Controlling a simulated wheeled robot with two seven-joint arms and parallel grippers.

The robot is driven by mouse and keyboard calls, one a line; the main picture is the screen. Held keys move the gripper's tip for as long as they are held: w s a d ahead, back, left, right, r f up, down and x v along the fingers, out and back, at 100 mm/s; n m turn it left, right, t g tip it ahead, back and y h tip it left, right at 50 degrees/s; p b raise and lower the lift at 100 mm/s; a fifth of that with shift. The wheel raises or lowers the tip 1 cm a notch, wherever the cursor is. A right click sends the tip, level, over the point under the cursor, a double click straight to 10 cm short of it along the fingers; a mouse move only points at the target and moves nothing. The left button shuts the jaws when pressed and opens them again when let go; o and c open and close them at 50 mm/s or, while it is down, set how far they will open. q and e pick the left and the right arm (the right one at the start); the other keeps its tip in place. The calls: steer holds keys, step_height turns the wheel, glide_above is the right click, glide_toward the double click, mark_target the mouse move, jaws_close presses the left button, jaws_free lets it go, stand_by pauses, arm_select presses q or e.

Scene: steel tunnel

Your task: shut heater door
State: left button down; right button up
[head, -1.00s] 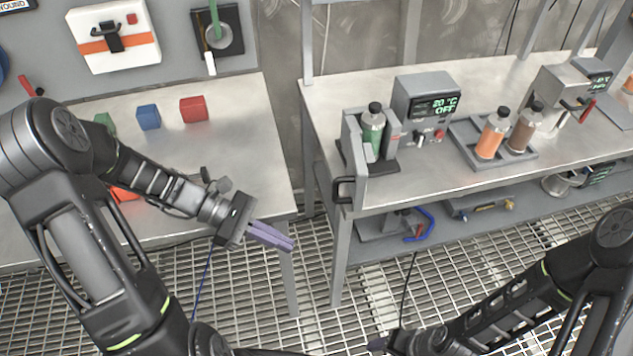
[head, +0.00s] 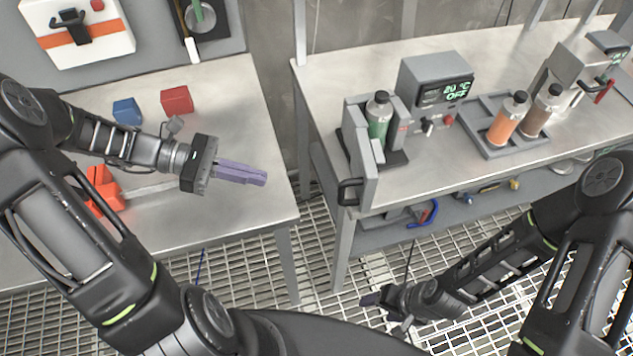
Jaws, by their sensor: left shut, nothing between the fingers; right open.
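The heater (head: 430,82) stands on the right steel bench, its display reading "20 °C OFF". Its grey door (head: 366,162) stands open at the bench's front edge, with a dark handle (head: 348,191) on its outer side. A green bottle (head: 378,119) stands in the heater bay behind the door. My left gripper (head: 262,178) is shut and empty, over the right edge of the left bench, to the left of the door and apart from it. My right gripper (head: 372,302) is low over the floor grating in front of the right bench; its fingers are small and dark here.
A tray (head: 484,139) holds an orange bottle (head: 507,119) and a brown bottle (head: 540,109). Blue (head: 127,111) and red (head: 177,100) blocks lie on the left bench. A gap with grating (head: 315,240) separates the benches.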

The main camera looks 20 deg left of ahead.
arm_select(q)
steer(key=shift+w+d+f, duration=0.1)
steer(key=shift+d+f, duration=0.05)
steer(key=shift+f, duration=0.05)
steer(key=shift+d+f+b, duration=0.25)
steer(key=shift+d+b, duration=0.25)
steer(key=shift+b, duration=0.45)
steer(key=shift+b+x, duration=0.5)
steer(key=shift+x, duration=0.4)
steer(key=r+p+x, duration=0.1)
steer(key=x, duration=0.9)
steer(key=shift+w+d, duration=0.15)
steer(key=shift+d, duration=0.35)
steer(key=shift+r, duration=0.1)
steer(key=shift+d, duration=0.1)
